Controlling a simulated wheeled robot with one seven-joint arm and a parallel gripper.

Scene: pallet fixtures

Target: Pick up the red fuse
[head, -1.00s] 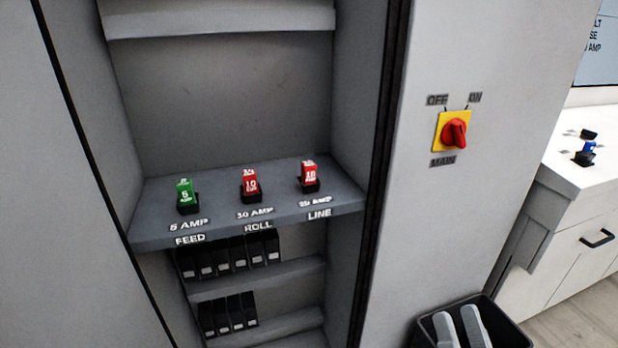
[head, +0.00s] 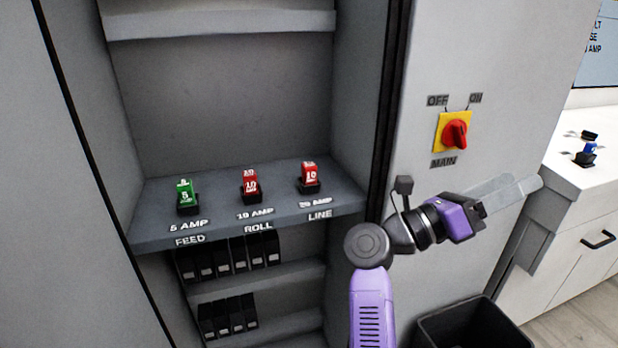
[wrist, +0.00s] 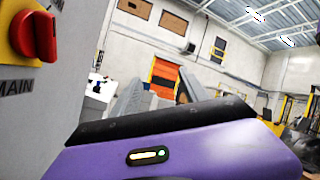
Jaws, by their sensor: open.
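Two red fuses stand upright in black holders on the cabinet shelf in the head view. One red fuse (head: 250,182) is above the 10 AMP ROLL label and reads 10. The other red fuse (head: 309,174) is above the LINE label, whose amp number is blurred. My gripper (head: 528,183) is open and empty, pointing right in front of the cabinet's front panel, well right of both fuses. In the wrist view my gripper (wrist: 160,82) has its two grey fingers apart, facing the open room; no fuse shows there.
A green fuse (head: 185,193) stands above the 5 AMP FEED label. The red main switch (head: 455,133) is on the panel above my arm. A black bin (head: 480,325) is on the floor. A blue fuse (head: 589,149) is on the white counter (head: 560,180).

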